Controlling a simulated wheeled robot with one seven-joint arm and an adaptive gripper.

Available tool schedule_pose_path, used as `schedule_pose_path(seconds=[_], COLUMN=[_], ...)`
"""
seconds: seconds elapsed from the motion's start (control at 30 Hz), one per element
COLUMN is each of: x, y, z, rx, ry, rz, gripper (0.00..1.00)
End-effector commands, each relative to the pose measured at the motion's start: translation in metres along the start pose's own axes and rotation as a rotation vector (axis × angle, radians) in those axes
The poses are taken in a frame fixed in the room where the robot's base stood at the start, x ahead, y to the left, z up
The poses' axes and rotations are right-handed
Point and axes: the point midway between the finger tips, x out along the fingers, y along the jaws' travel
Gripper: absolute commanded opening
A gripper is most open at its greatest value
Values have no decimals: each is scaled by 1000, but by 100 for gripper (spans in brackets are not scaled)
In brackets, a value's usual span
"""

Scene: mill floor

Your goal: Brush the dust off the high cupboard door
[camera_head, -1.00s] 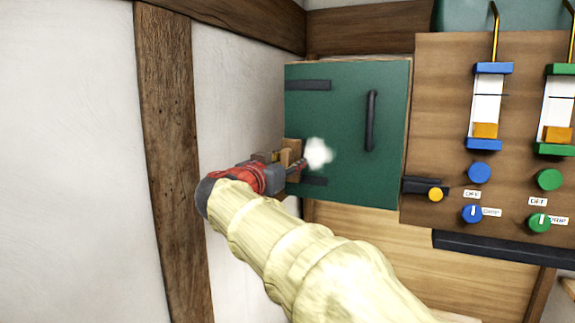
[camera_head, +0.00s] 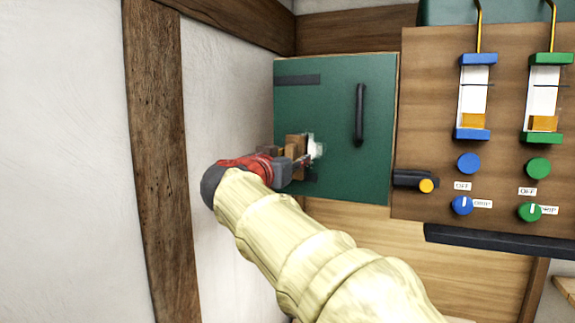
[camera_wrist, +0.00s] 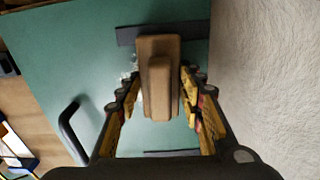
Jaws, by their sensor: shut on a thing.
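The high cupboard door (camera_head: 340,120) is green and closed, with a dark vertical handle (camera_head: 360,115) and dark hinge straps at its left. It also fills much of the wrist view (camera_wrist: 60,50). My gripper (camera_head: 290,160) is shut on a wooden brush (camera_head: 297,147) in front of the door's lower left part. In the wrist view the brush (camera_wrist: 159,55) sits between the fingers. A pale dust patch (camera_head: 317,149) shows just right of the brush, partly hidden by it. Whether the bristles touch the door cannot be told.
A rough white wall (camera_head: 225,100) with a dark timber post (camera_head: 158,150) stands close on the left. A wooden panel (camera_head: 430,120) with blue and green gauges and knobs stands right of the door. A yellow-tipped dark lever (camera_head: 415,180) juts out near the door's lower right.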

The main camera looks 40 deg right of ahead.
Motion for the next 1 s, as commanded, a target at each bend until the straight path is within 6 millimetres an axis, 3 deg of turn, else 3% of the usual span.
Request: schedule_pose_path(seconds=[1.0], x=[4], y=[64], z=[-2], rx=[2], ry=[1], rz=[1], gripper=[17])
